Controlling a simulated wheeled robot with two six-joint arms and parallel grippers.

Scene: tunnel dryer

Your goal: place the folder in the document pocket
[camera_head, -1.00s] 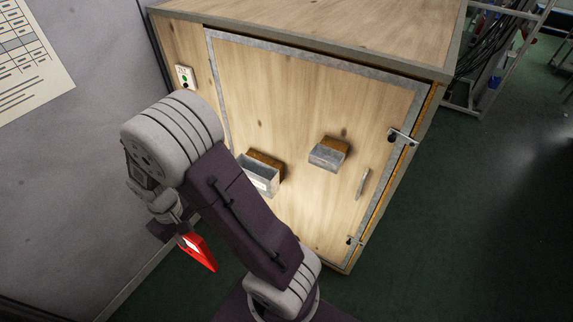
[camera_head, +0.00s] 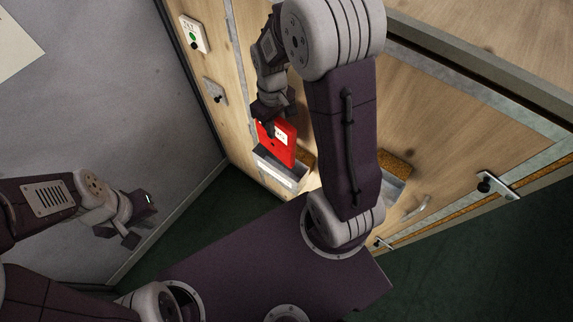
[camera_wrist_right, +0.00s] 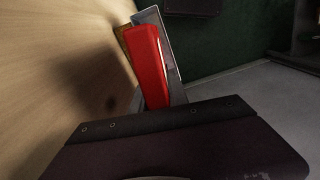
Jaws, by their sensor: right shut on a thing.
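The red folder (camera_head: 283,150) with a white label is held upright in my right gripper (camera_head: 271,116). The gripper is shut on its upper part. The folder's lower end is at the mouth of the grey metal document pocket (camera_head: 277,174) on the wooden door; how deep it reaches inside is unclear. In the right wrist view the red folder (camera_wrist_right: 149,62) lines up with the grey pocket (camera_wrist_right: 165,45), and my dark gripper body covers the bottom. My left gripper (camera_head: 138,220) is open and empty at the left, away from the door.
A second metal holder (camera_head: 393,187) with a brown block (camera_head: 395,165) is partly behind my right arm. A switch box (camera_head: 194,34) and a grey bracket (camera_head: 215,91) are on the wood to the left. A latch (camera_head: 497,186) is on the right edge. A grey wall stands left.

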